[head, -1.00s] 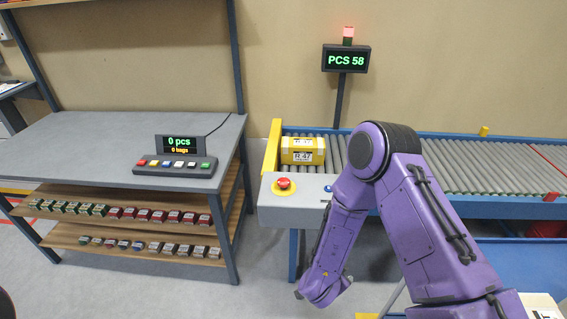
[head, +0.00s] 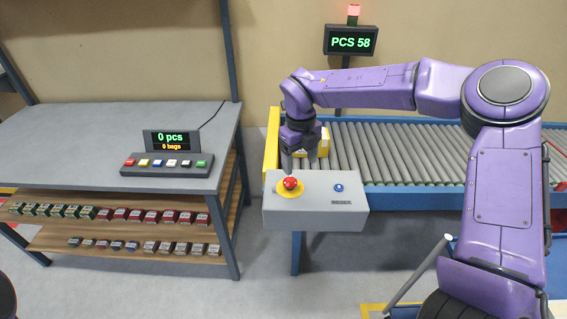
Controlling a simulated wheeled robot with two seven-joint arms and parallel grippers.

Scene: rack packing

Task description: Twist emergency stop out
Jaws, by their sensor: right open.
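The emergency stop (head: 290,183) is a red mushroom button on a yellow disc. It sits on the left of the grey control box (head: 315,211) at the conveyor's end. My right gripper (head: 291,170) points down just above and behind the button. Its jaws are open and I see no contact, though the small gap is hard to judge. My left gripper is not in view.
A blue button (head: 339,188) is on the same box. A yellow carton (head: 322,143) on the roller conveyor (head: 420,154) is partly hidden behind my right gripper. A display (head: 350,41) reads PCS 58 under a red lamp (head: 353,10). A grey bench (head: 70,150) stands left.

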